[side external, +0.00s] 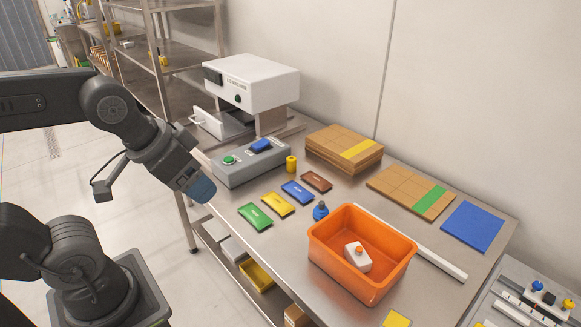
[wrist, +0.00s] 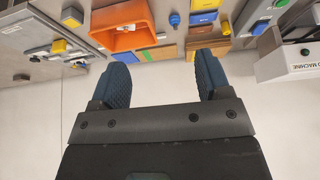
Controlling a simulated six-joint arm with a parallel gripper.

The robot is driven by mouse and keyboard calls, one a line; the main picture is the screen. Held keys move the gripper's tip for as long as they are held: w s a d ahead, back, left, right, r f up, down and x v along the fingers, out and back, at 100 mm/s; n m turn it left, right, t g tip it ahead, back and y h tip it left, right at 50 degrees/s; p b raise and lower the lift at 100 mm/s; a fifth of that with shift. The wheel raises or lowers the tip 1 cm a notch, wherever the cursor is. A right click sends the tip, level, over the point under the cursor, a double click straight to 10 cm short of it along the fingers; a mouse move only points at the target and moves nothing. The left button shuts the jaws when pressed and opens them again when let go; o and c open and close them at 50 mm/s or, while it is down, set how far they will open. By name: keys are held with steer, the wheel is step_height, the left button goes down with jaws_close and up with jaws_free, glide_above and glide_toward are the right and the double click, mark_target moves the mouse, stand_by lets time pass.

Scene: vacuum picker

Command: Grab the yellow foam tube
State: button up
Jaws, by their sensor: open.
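The yellow foam tube (side external: 291,163) stands upright on the metal table in the side view, beside the right end of the grey control box (side external: 252,163). A small yellow shape (wrist: 260,28) near the white machine in the wrist view looks like the same tube. My gripper (side external: 201,189) is in the air off the table's left edge, to the left of the tube and clearly apart from it. In the wrist view its two blue padded fingers (wrist: 163,80) are spread wide with nothing between them.
An orange crate (side external: 326,237) holds a white button box (side external: 357,257). Several coloured packets (side external: 276,204) and a blue knob-like piece (side external: 320,211) lie between my gripper's side and the crate. A white machine (side external: 262,82) and cardboard stack (side external: 335,146) stand behind.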

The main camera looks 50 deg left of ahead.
stand_by(0.5)
steer(key=c, duration=0.4)
steer(key=n+g+y, duration=0.1)
steer(key=n+y, duration=0.1)
steer(key=n, duration=0.3)
glide_above(291, 158)
steer(key=s+d, duration=0.2)
steer(key=s, duration=0.3)
step_height(291, 158, down, 16)
steer(key=shift+c, duration=0.2)
steer(key=shift+g, duration=0.3)
steer(key=x, duration=0.7)
steer(key=shift+w, duration=0.1)
steer(key=shift+w+x, duration=0.15)
steer(key=shift+x, duration=1.4)
steer(key=shift+w+x, duration=0.1)
steer(key=shift+x, duration=1.4)
